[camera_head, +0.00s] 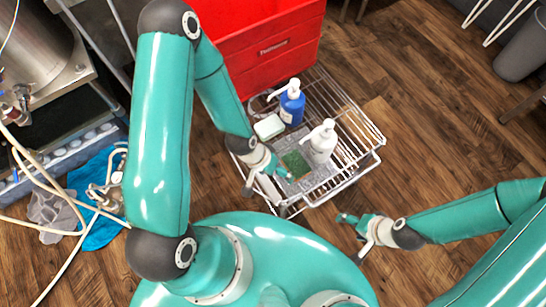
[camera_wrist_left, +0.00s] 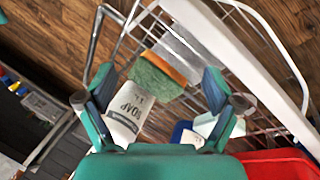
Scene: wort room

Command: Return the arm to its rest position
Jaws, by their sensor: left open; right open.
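My left gripper (camera_head: 268,180) is open and empty over the near left side of a wire rack (camera_head: 372,152). In the left wrist view its two fingers (camera_wrist_left: 158,90) stand wide apart, with a green and orange sponge (camera_wrist_left: 157,76) and a white bottle marked SOAP (camera_wrist_left: 128,108) seen between them. In the head view the sponge (camera_head: 296,164) lies just right of this gripper, beside the white pump bottle (camera_head: 322,143). My right gripper (camera_head: 354,233) is open and empty over the wooden floor, right of my base.
A blue pump bottle (camera_head: 292,104) and a pale block (camera_head: 268,127) stand farther back on the rack. A red drawer cabinet (camera_head: 270,55) stands behind. Hoses and a blue cloth (camera_head: 100,228) lie at the left. Floor at the right is mostly clear.

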